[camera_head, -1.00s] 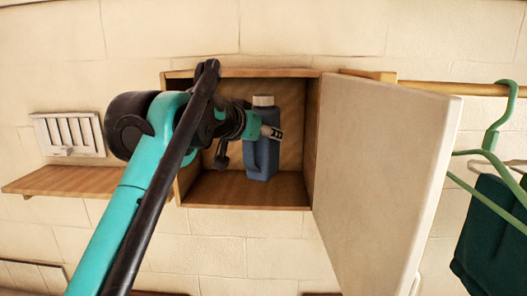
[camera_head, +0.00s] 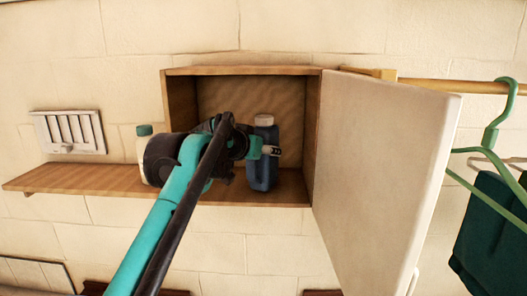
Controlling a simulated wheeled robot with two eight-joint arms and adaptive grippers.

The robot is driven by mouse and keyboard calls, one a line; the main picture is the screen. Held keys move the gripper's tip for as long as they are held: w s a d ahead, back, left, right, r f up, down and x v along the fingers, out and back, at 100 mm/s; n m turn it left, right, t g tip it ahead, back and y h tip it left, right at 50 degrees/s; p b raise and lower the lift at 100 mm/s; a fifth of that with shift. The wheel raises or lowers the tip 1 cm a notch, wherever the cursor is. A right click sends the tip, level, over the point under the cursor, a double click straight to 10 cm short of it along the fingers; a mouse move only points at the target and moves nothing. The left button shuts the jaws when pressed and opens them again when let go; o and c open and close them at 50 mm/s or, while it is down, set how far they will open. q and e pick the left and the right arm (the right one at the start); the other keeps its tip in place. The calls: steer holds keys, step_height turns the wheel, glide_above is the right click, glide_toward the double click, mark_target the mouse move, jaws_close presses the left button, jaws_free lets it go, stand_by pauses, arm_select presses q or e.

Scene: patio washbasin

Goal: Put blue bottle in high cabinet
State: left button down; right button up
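The blue bottle (camera_head: 262,175) has a pale cap and stands upright inside the wooden cabinet (camera_head: 240,71), at the right of its opening. Its base is low, at or very near the cabinet floor; I cannot tell whether it touches. My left gripper (camera_head: 270,150) reaches in from the left and is shut on the bottle, with one finger across its front below the cap. The other finger is hidden. The cabinet door (camera_head: 385,180) is swung open to the right. My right gripper is not in view.
A wooden shelf (camera_head: 85,180) runs left of the cabinet, with a pale green-capped bottle (camera_head: 143,142) partly behind my arm. A white vent (camera_head: 70,132) is above the shelf. A green hanger (camera_head: 490,140) and dark cloth (camera_head: 495,235) hang at the right. The cabinet's upper left is empty.

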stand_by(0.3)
arm_select(q)
steer(key=c, duration=0.6)
jaws_free()
steer(key=shift+f, duration=0.15)
steer(key=shift+c, duration=0.2)
steer(key=v, duration=1.2)
steer(key=shift+b, duration=0.3)
steer(key=shift+a, duration=0.1)
